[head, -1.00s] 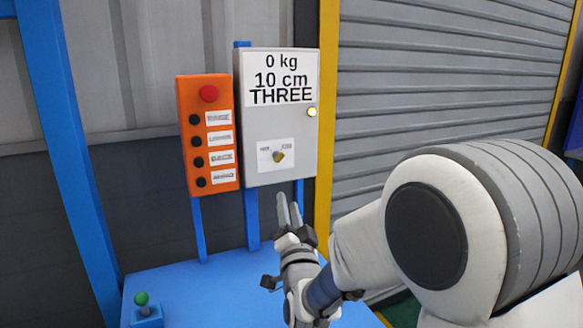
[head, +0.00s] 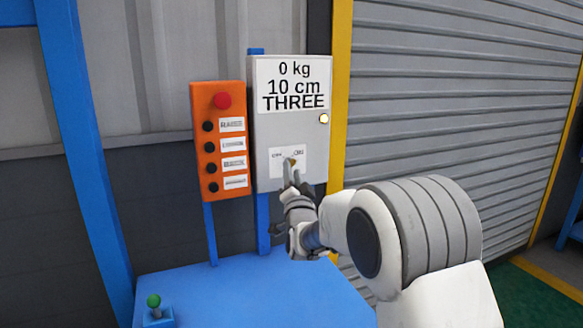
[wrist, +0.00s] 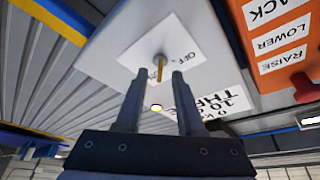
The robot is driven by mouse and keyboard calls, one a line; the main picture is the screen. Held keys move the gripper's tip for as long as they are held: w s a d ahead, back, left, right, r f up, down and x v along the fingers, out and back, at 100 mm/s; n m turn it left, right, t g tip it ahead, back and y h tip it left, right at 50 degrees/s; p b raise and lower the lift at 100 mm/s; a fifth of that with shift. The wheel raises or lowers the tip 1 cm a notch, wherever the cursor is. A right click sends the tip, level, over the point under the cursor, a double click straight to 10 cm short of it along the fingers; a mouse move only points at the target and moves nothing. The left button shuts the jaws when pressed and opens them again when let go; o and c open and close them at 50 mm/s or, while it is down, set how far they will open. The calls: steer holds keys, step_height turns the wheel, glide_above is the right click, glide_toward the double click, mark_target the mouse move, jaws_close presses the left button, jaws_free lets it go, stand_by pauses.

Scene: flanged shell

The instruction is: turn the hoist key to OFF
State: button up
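The brass hoist key (head: 292,162) sits on a white label on the front of the grey box (head: 318,140). In the wrist view the key (wrist: 160,68) shows nearly edge-on, with the word OFF (wrist: 178,55) printed to its right. My gripper (head: 289,174) is raised in front of the key and partly hides it in the head view. In the wrist view my gripper (wrist: 161,74) is open, its fingertips apart on either side of the key. I cannot tell whether they touch it.
An orange panel (head: 205,160) with a red button (head: 222,100) and several black buttons stands just left of the box. A blue table (head: 230,295) lies below, with a green-topped joystick (head: 153,302) at its left. A grey shutter (head: 450,100) is at the right.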

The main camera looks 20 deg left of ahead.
steer(key=shift+x, duration=1.2)
jaws_close()
